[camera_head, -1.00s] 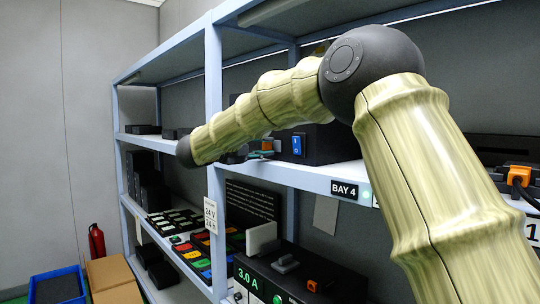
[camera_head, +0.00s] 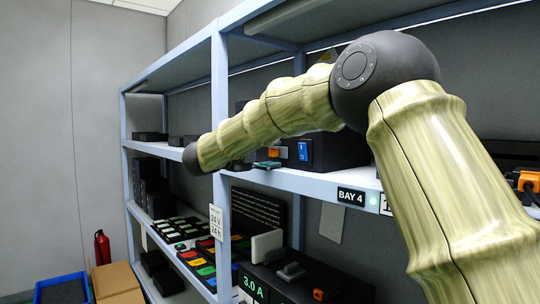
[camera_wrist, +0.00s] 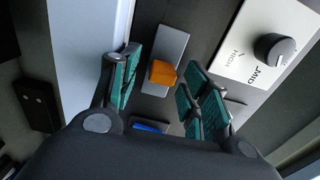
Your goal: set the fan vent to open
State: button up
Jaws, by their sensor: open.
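In the wrist view, an orange block-like handle (camera_wrist: 162,72) stands on a light grey plate (camera_wrist: 172,45) on a dark housing. I cannot read a label naming it as the fan vent. My gripper (camera_wrist: 163,64) is open, with teal-padded fingers on either side of the handle and nothing clearly held. Whether a pad touches it is unclear. In the head view, the orange handle (camera_head: 273,153) shows on the dark box (camera_head: 340,150), near the teal finger of my gripper (camera_head: 266,164). My forearm hides part of that box.
A blue rocker switch (camera_head: 304,152) sits close to the handle; it also shows in the wrist view (camera_wrist: 150,127). A dark knob (camera_wrist: 274,48) on a white plate with HIGH and MID marks is at right. The blue-grey shelf post (camera_head: 222,130) stands left of the box.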

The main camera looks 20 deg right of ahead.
jog(key=v, duration=1.1)
jog(key=shift+s+a, duration=0.2)
jog(key=shift+a, duration=0.15)
